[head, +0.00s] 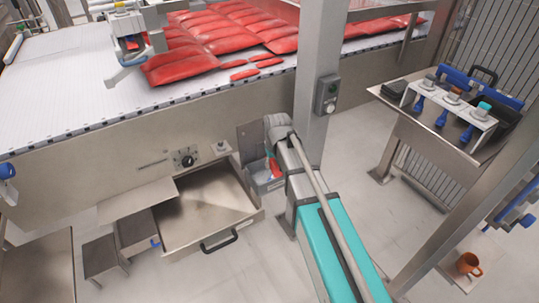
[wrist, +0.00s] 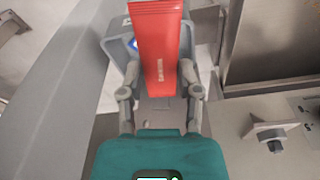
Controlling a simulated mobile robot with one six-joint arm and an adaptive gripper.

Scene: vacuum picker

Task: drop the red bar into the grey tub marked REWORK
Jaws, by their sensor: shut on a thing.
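My gripper (wrist: 159,75) is shut on the red bar (wrist: 160,40), a flat red packet with small pale lettering, held between its two fingers. The bar also shows small in the head view (head: 273,169), beside the end of my arm. A grey tub (wrist: 118,52) is behind and beneath the bar in the wrist view. The bar hides much of its inside. In the head view the tub (head: 266,186) stands beside the open drawer, partly hidden by my arm. A bit of blue shows on it. I cannot read any marking.
An open, empty-looking metal drawer (head: 205,212) juts out left of the tub. A steel post (head: 318,80) rises close by on the right. The conveyor (head: 75,75) above carries several red packets. A side table (head: 440,133) with blue-handled tools stands at right.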

